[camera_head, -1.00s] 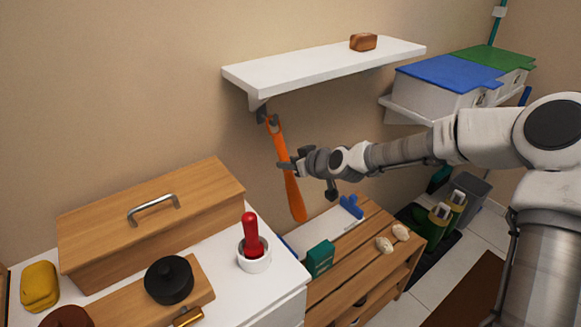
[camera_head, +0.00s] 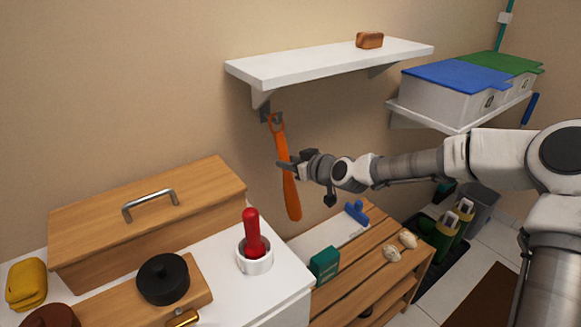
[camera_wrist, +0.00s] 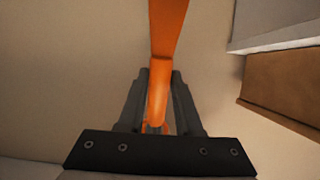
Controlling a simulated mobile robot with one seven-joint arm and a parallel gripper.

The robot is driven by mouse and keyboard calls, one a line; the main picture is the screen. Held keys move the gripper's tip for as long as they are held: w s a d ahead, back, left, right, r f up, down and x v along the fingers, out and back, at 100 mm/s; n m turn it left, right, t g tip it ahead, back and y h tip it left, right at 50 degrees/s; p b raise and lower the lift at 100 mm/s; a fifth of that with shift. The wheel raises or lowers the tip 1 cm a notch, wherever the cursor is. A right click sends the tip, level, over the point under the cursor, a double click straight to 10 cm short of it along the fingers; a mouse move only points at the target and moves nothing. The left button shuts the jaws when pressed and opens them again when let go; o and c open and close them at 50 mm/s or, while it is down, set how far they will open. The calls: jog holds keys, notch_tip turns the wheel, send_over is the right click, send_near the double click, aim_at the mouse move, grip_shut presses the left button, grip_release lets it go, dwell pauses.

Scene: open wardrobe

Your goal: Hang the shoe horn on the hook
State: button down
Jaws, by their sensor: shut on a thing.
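The orange shoe horn (camera_head: 290,199) hangs almost upright in front of the wall, its looped end at the top. My gripper (camera_head: 287,165) is shut on its middle, coming from the right. The dark hook (camera_head: 279,118) is on the wall below the left end of the white shelf. The loop overlaps the hook in the head view, and I cannot tell for sure whether it bears on it. In the wrist view the shoe horn (camera_wrist: 168,30) runs between the two fingers (camera_wrist: 157,95); the hook is not visible there.
The white shelf (camera_head: 320,64) with its bracket (camera_head: 261,98) is just above the loop. Below stand a slatted wooden rack (camera_head: 345,262) with a teal box (camera_head: 325,263), and a white counter with a red-handled pestle (camera_head: 252,232) in a cup.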

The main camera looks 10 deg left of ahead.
jog(key=shift+w+a+f+y+b, duration=0.25)
jog(key=shift+w+a+y+b, duration=0.1)
jog(key=shift+b, duration=0.75)
grip_release()
dwell(0.6)
dwell(0.4)
jog(key=shift+s+d, duration=0.1)
jog(key=s+d+f, duration=0.3)
jog(key=s+d, duration=0.3)
jog(key=d, duration=0.1)
jog(key=shift+s+d+b, duration=0.2)
jog(key=shift+s+b, duration=0.05)
jog(key=shift+b, duration=0.15)
dwell(0.9)
